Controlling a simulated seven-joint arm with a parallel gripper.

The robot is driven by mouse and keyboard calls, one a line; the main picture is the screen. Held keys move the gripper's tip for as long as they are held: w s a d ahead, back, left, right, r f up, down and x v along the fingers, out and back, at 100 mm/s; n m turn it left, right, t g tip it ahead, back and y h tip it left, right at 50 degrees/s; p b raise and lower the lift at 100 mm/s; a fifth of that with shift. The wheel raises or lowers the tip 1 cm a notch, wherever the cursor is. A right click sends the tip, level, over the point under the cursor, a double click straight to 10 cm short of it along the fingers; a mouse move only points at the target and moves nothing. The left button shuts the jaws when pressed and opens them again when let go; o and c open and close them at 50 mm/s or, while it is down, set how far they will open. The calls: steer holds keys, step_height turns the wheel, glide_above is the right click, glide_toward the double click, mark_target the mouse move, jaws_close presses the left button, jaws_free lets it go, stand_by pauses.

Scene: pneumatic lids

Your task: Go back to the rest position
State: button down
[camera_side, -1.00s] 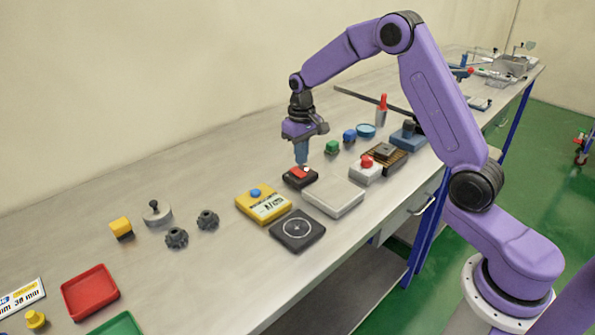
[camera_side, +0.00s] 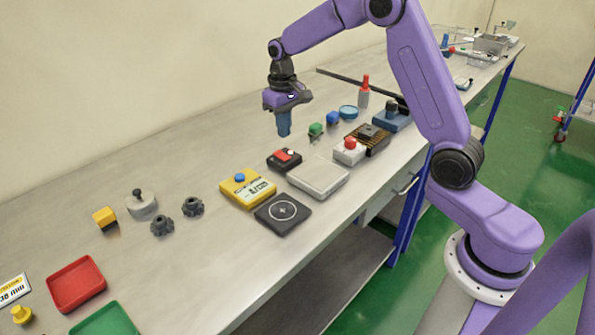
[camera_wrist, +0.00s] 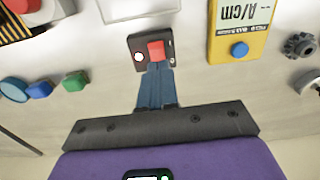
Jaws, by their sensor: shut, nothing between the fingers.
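My gripper (camera_side: 284,131) is shut and empty, and hangs in the air above the bench. In the side view it is just behind and above a small black box with a red rocker switch (camera_side: 284,159). In the wrist view my shut blue fingers (camera_wrist: 157,70) point toward this same switch box (camera_wrist: 152,47), whose red rocker and small white round spot show. In the side view the fingertips are clear of the box, with a gap between them.
Near the switch box are a yellow meter with a blue button (camera_side: 247,190), a grey tray (camera_side: 318,178), a black pad (camera_side: 283,214), a red-button box (camera_side: 349,151), a green knob (camera_side: 316,130) and a blue knob (camera_side: 333,118). The air around the gripper is free.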

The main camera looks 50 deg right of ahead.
steer(key=s+a+r+n, duration=0.25)
steer(key=s+a, duration=0.25)
steer(key=s, duration=0.3)
steer(key=s+a+r+n, duration=0.25)
steer(key=s+a, duration=0.25)
steer(key=s, duration=0.3)
steer(key=s+d+n, duration=0.1)
steer(key=s+n, duration=0.2)
steer(key=s, duration=0.8)
steer(key=s+d+f+n, duration=0.1)
steer(key=s+n, duration=0.3)
steer(key=s, duration=0.7)
steer(key=shift+d+f, duration=0.15)
steer(key=shift+d, duration=0.25)
